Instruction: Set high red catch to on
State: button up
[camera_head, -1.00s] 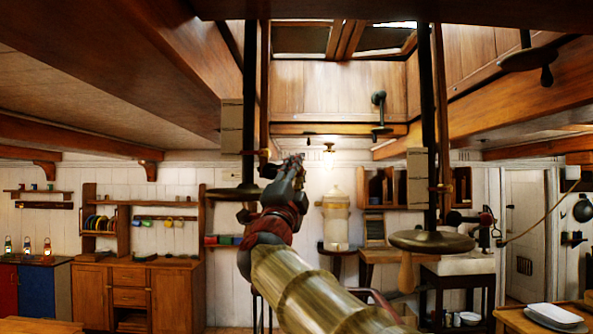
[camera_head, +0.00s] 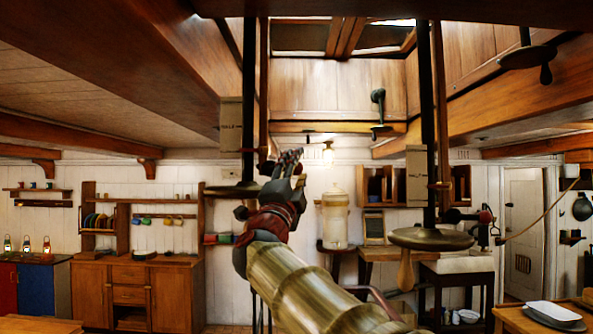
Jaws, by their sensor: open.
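A small dark reddish catch (camera_head: 265,166) sits on the left wooden post, beside the black pole and just left of my gripper. Its lever and setting are too small and partly covered to read. A second reddish catch (camera_head: 440,185) sits a little lower on the right post. My gripper (camera_head: 297,167) is raised in the middle of the view, open and empty, fingers pointing up and away. It appears close to the left catch in the picture; I cannot tell whether they touch.
A round dark disc (camera_head: 431,239) hangs on the right pole, and another disc (camera_head: 234,189) on the left pole beside my arm. Ceiling beams (camera_head: 160,60) run overhead.

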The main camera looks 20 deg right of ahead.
jog(key=v, duration=1.2)
dwell(0.4)
jog(key=s+a+f+n+g+y+b, duration=0.25)
jog(key=f+n+y, duration=0.6)
jog(key=f, duration=0.45)
jog(key=s+a+f+n+g+y+b, duration=0.1)
jog(key=s+a+f+n+g+y, duration=0.2)
jog(key=f+n+y, duration=0.65)
jog(key=s+d+f+n+g+h, duration=0.1)
jog(key=s+d+f+g, duration=0.1)
jog(key=s+f, duration=0.6)
jog(key=s+d+f+n+g+h+b, duration=0.1)
jog(key=s+f+g, duration=0.3)
jog(key=s+f, duration=0.4)
jog(key=s+d+f+n+g+h+b, duration=0.1)
jog(key=s+f, duration=0.7)
jog(key=f, duration=1.1)
jog(key=d+n+g+h, duration=0.1)
jog(key=d+g, duration=0.1)
jog(key=d, duration=0.1)
jog(key=shift+s+n+h, duration=0.2)
jog(key=shift+n+h, duration=0.1)
jog(key=shift+h, duration=0.1)
